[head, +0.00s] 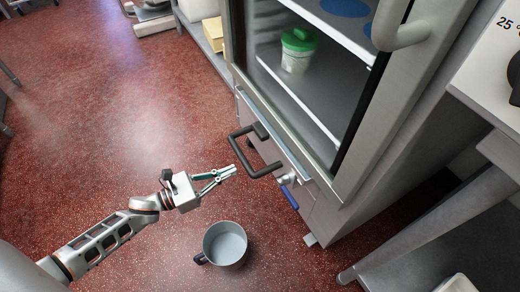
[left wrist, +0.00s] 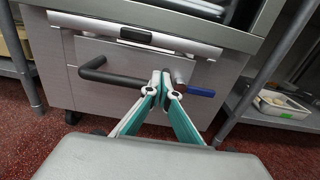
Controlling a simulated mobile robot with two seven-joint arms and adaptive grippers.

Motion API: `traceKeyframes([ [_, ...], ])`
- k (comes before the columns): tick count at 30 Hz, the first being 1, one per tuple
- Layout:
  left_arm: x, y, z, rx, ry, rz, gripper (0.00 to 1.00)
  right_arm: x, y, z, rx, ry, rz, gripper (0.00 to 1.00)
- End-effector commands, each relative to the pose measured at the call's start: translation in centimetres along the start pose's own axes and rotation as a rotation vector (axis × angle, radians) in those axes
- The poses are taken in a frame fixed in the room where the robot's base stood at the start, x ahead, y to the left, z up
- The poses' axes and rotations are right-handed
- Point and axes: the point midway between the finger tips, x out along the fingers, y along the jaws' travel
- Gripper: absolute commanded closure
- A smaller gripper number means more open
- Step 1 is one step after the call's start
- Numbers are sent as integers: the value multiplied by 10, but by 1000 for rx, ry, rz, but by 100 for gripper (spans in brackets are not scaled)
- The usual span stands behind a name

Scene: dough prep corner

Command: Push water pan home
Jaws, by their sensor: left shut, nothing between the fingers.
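The low steel front (head: 275,158) of the glass-doored cabinet carries a dark U-shaped handle (head: 256,172); I take this front for the water pan's. It also shows in the left wrist view (left wrist: 105,52), with the handle (left wrist: 110,78) standing out from it. How far in the pan sits I cannot tell. My left gripper (head: 233,170) is shut and empty, its tips just short of the handle in the head view. In the left wrist view the closed tips (left wrist: 161,78) overlap the handle's right part; contact is unclear. My right gripper is not in view.
A valve with a blue lever (head: 289,197) sits right of the handle. A grey pot (head: 226,246) stands on the red floor below my left gripper. The cabinet's glass door (head: 320,70) is above; a green-lidded tub (head: 297,52) is inside.

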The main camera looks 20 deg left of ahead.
Motion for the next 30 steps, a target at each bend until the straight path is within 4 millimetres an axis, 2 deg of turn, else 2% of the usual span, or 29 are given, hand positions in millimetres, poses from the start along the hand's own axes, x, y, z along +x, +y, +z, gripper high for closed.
traceKeyframes([
  [5, 22, 2, 5, 6, -8, -1, 100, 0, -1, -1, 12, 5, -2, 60],
  [15, 88, 1, 4, 3, -6, -1, 100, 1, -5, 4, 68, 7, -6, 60],
  [21, 120, 1, 3, 2, -4, -1, 100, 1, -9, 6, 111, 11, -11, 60],
  [24, 130, 1, 3, 3, -4, 0, 100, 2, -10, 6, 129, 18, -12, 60],
  [30, 139, 1, 4, 3, -4, -1, 100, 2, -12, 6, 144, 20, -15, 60],
])
